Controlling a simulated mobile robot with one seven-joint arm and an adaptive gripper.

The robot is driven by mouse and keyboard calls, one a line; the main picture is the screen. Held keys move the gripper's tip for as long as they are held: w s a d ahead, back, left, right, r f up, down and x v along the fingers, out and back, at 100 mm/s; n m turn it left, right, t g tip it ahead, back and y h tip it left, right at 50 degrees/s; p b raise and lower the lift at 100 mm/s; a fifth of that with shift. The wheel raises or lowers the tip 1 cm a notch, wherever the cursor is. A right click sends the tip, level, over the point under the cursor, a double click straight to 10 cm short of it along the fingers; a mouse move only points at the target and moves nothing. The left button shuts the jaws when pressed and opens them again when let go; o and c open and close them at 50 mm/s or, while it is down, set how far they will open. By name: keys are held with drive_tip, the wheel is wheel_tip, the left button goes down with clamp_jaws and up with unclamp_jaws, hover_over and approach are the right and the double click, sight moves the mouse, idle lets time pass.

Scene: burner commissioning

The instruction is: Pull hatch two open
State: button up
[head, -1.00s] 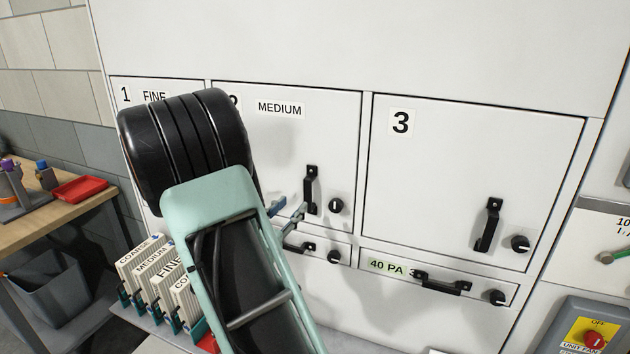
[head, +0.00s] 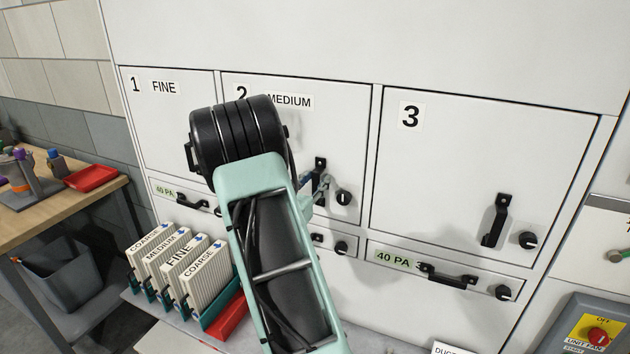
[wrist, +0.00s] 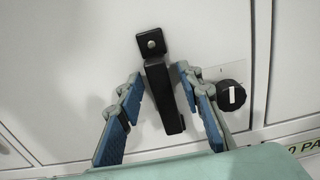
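Hatch two (head: 347,140), a white door marked "2 MEDIUM", is shut flush in the white cabinet in the head view. Its black upright handle (head: 320,165) is partly hidden by my gripper (head: 308,187). In the wrist view the handle (wrist: 162,93) stands between the two blue-padded fingers of my gripper (wrist: 159,76). The fingers are open, one on each side, with gaps visible to the handle. A black round knob (head: 343,198) sits right of the handle; it shows in the wrist view (wrist: 232,95) with a white mark pointing roughly upright.
Hatch 1 (head: 160,120) and hatch 3 (head: 470,150) flank it, both shut. Drawers marked "40 PA" with handles (head: 448,276) run below. Labelled filters (head: 182,265) stand in a rack at lower left. A bench with a red tray (head: 92,178) is at far left.

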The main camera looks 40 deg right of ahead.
drive_tip(key=shift+c, duration=0.6)
clamp_jaws()
